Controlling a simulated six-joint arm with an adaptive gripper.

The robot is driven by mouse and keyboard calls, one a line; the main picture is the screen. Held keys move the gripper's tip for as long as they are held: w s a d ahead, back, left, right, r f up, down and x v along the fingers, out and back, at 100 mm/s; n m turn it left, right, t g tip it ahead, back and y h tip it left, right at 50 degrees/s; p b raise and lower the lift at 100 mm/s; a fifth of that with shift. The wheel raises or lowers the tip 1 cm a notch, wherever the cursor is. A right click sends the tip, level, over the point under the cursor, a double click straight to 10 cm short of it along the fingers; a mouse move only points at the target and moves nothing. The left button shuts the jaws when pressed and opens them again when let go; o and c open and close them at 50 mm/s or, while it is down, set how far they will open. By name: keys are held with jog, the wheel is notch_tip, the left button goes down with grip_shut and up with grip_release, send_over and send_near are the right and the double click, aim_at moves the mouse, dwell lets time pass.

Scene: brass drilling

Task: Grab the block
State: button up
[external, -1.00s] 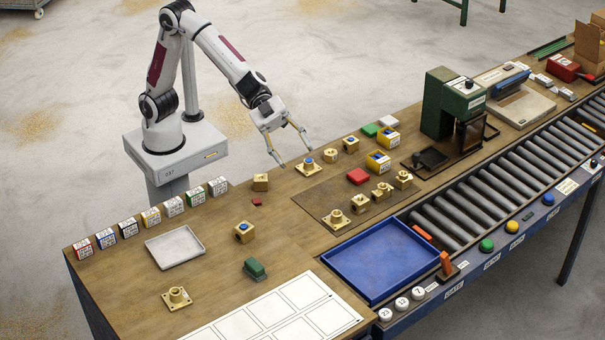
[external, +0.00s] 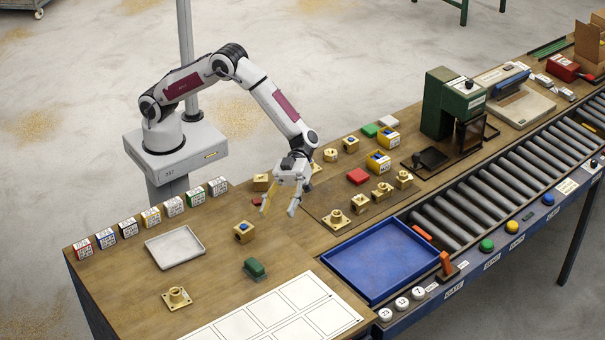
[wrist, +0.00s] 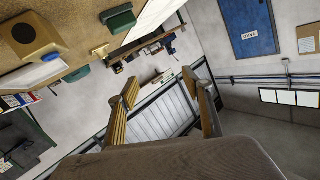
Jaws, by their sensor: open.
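Several pieces could be the block. A brass block with a blue top (external: 243,232) sits on the bench, left of and below my gripper (external: 278,213) in the external view. A plain brass block (external: 260,182) is behind my gripper, and a dark green block (external: 255,269) lies nearer the front. My gripper is open and empty, above the bench, with its fingers pointing down. In the wrist view, my open fingers (wrist: 158,82) have nothing between them; a brass block (wrist: 28,38) with a dark hole and a green block (wrist: 118,20) show at upper left.
A grey tray (external: 176,263) lies at left, behind a flanged brass piece (external: 177,296). A blue tray (external: 350,291) stands at right beside the roller conveyor (external: 490,185). Brass fittings, including one (external: 336,220), and a red block (external: 358,176) stand right of my gripper.

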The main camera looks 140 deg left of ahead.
aim_at(238, 232)
jog(key=s+f+g+h, duration=0.1)
jog(key=s+f+g, duration=0.1)
jog(key=s+f, duration=0.1)
jog(key=s+f+m+g+h, duration=0.1)
jog(key=s+f+g+h, duration=0.1)
jog(key=s+f, duration=0.2)
jog(key=s+a+f+m+g+h, duration=0.1)
jog(key=s+f+g, duration=0.1)
jog(key=s+f, duration=0.2)
jog(key=shift+g+h, duration=0.3)
jog(key=shift+g, duration=0.1)
jog(key=shift+w+d+f, duration=0.1)
jog(key=shift+w+d, duration=0.1)
jog(key=shift+d, duration=1.05)
jog(key=shift+d, duration=0.15)
jog(key=shift+w+d+f, duration=0.1)
jog(key=shift+w+d, duration=0.1)
jog(key=shift+d, duration=0.6)
jog(key=shift+w+d+r, duration=0.1)
jog(key=shift+w+d, duration=0.1)
jog(key=shift+d, duration=0.65)
jog(key=shift+w+d+f, duration=0.1)
jog(key=shift+w+d, duration=0.1)
jog(key=shift+d, duration=0.6)
grip_shut()
